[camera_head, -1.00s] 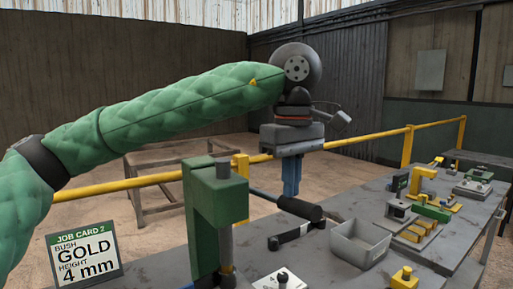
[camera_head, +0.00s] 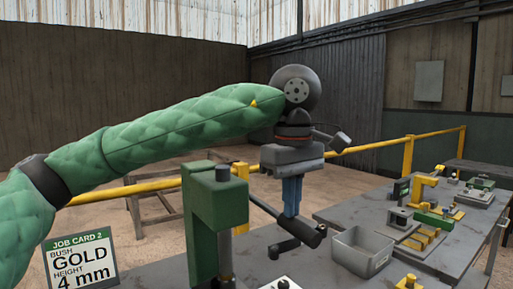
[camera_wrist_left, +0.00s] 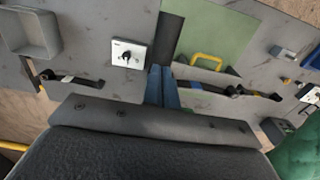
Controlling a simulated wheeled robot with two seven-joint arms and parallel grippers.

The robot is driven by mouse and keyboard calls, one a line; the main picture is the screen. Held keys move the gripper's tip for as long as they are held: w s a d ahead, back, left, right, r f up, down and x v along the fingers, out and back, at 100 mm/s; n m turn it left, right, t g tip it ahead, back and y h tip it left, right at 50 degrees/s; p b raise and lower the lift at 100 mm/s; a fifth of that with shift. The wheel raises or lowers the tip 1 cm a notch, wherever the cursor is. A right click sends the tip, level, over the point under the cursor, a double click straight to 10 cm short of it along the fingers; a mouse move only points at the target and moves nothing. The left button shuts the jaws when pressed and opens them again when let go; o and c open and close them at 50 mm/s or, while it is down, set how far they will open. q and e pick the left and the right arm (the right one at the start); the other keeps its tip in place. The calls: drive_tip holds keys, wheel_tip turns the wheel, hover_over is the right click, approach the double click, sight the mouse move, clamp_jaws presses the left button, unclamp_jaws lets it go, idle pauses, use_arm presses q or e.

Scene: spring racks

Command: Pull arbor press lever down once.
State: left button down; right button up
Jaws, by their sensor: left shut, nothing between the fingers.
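The green arbor press (camera_head: 216,215) stands at the near edge of the bench. Its lever (camera_head: 268,208) slopes down to the right from the press and ends in a thick black grip (camera_head: 306,234). My left gripper (camera_head: 291,213) points down with its blue fingers shut and empty. Its tips are at the lever near the grip; whether they touch it I cannot tell. In the left wrist view the blue fingers (camera_wrist_left: 162,84) also show together, with nothing between them. My right gripper is not in view.
An open grey bin (camera_head: 360,250) stands right of the lever. A job card (camera_head: 83,260) stands at lower left. A white plate with a knob (camera_head: 283,284) is at the bottom. Fixtures with yellow and green parts (camera_head: 432,208) fill the bench further right.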

use_arm(q)
drive_tip(key=shift+w+f+b, duration=0.1)
drive_tip(key=shift+f+b, duration=0.3)
drive_tip(key=shift+f, duration=0.4)
drive_tip(key=shift+a+r, duration=0.1)
drive_tip(key=shift+f+b, duration=0.35)
drive_tip(key=shift+f, duration=0.25)
drive_tip(key=shift+r, duration=0.1)
drive_tip(key=shift+w+a+r+p, duration=0.15)
drive_tip(key=shift+w+r+p, duration=0.2)
drive_tip(key=shift+r, duration=0.65)
drive_tip(key=shift+w+a+r+p, duration=0.2)
drive_tip(key=shift+r+p, duration=0.25)
drive_tip(key=shift+r, duration=0.6)
drive_tip(key=shift+w+a+r+p, duration=0.15)
drive_tip(key=shift+w+r+p, duration=0.2)
drive_tip(key=shift+r, duration=0.65)
drive_tip(key=s+d+r, duration=0.4)
drive_tip(key=s+d, duration=0.2)
drive_tip(key=s, duration=0.4)
drive_tip(key=shift+d, duration=0.3)
